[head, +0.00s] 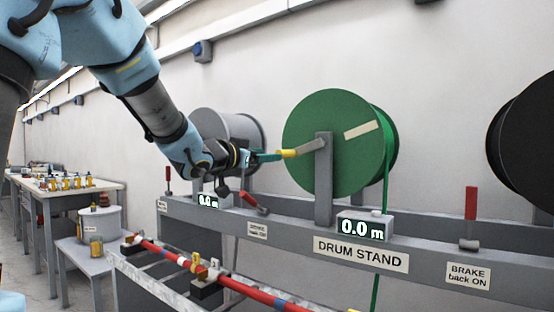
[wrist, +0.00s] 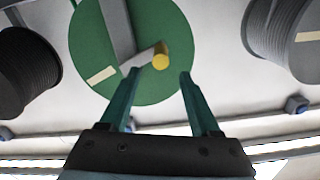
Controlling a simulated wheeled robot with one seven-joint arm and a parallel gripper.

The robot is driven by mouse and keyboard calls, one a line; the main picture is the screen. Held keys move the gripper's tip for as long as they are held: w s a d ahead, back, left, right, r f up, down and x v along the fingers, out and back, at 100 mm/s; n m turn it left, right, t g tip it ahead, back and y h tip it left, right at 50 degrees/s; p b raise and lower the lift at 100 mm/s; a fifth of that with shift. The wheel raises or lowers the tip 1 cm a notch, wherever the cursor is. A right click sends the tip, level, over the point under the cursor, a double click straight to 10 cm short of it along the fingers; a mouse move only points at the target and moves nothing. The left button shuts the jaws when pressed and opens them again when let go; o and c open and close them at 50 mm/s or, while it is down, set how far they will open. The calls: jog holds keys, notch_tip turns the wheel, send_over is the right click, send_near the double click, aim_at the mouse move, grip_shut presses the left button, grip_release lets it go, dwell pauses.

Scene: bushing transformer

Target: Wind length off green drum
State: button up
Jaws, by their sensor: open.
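The green drum (head: 345,165) hangs on the drum stand (head: 290,232), with a pale strip on its face. A grey crank arm ends in a yellow handle (head: 288,153), which also shows in the wrist view (wrist: 160,61). My gripper (head: 268,156) is open at the handle's left; in the wrist view its fingers (wrist: 157,74) straddle the line to the handle, with no visible grip. A green line (head: 387,165) hangs from the drum's right side. The counter (head: 362,228) below reads 0.0 m. A red brake lever (head: 255,202) left of this drum is tilted.
A grey drum (head: 225,125) is at left, a black drum (head: 530,140) at right. An upright red lever (head: 471,204) stands on the right of the rail. A red cable (head: 180,260) lies on a lower rack in front.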

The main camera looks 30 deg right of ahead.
aim_at(284, 154)
jog(key=p+x, duration=0.1)
jog(key=x, duration=0.8)
jog(key=shift+w+d+f+p, duration=0.1)
jog(key=shift+d+p, duration=0.05)
jog(key=shift+p, duration=0.2)
grip_shut()
dwell(0.9)
